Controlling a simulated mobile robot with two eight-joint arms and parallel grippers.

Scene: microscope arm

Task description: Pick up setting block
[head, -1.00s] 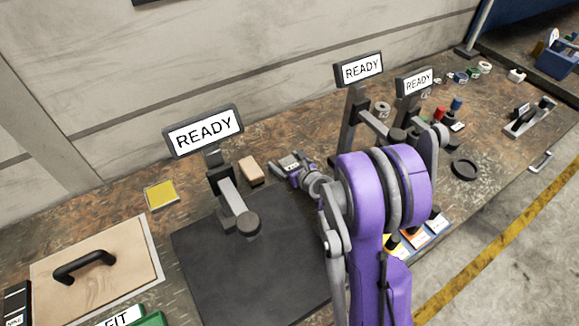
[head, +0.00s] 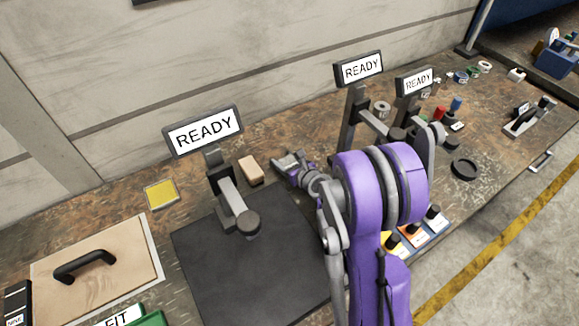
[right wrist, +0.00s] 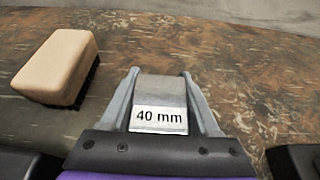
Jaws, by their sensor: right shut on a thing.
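The setting block (right wrist: 160,92) is a grey block with a white "40 mm" label in the right wrist view. My right gripper (right wrist: 162,88) is shut on it, with one finger along each side. In the head view my right gripper (head: 283,163) is over the bench behind the dark mat, right of the wooden brush; the block is hard to make out there. I cannot tell from these views whether the block touches the bench. My left gripper is not in view.
A wooden brush (right wrist: 57,62) lies left of the gripper. A microscope arm with a READY sign (head: 203,131) stands over the dark mat (head: 230,280). A yellow pad (head: 161,193) lies further left. More READY stands (head: 358,68) are to the right.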

